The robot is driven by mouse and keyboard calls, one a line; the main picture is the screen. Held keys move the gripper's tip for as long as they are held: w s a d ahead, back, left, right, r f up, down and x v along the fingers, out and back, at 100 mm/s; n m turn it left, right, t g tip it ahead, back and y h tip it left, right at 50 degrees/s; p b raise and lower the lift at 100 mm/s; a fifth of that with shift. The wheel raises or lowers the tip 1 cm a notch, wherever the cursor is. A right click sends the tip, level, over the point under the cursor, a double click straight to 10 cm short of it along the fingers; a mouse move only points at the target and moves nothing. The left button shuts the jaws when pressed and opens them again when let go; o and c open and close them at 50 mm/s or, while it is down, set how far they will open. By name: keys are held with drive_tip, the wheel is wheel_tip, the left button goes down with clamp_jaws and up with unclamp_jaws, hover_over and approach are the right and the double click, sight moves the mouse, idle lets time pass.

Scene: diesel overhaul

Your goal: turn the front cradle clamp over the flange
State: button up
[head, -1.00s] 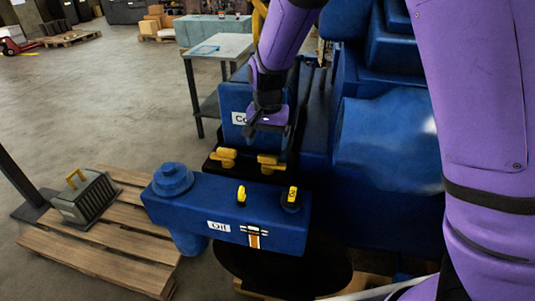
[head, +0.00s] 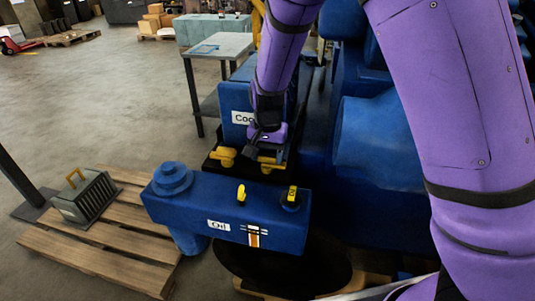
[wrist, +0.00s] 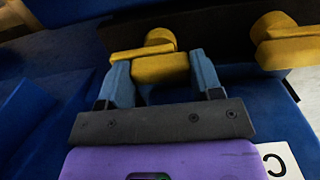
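Two yellow clamps sit on the dark ledge below the blue coolant box (head: 236,103). My gripper (head: 265,146) has come down at the right-hand clamp (head: 268,164) in the head view. In the wrist view my gripper (wrist: 160,75) has its two blue-grey fingers apart, one on each side of that yellow clamp (wrist: 161,67). The fingers look very close to the clamp's sides; whether they touch is unclear. The other clamp (head: 222,157) is to the left in the head view and at the upper right in the wrist view (wrist: 288,48). The flange is hard to make out.
A blue oil box (head: 190,206) with two small yellow handles stands in front of the clamps. The large blue engine (head: 380,140) is close on the right. A wooden pallet (head: 110,253) with a grey finned part (head: 88,198) lies at the left. A metal table (head: 220,44) stands behind.

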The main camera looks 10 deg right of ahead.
drive_tip(key=shift+n, duration=0.3)
drive_tip(key=n, duration=1.2)
drive_tip(key=shift+n, duration=2.5)
drive_tip(key=o, duration=0.9)
drive_tip(key=shift+r, duration=0.1)
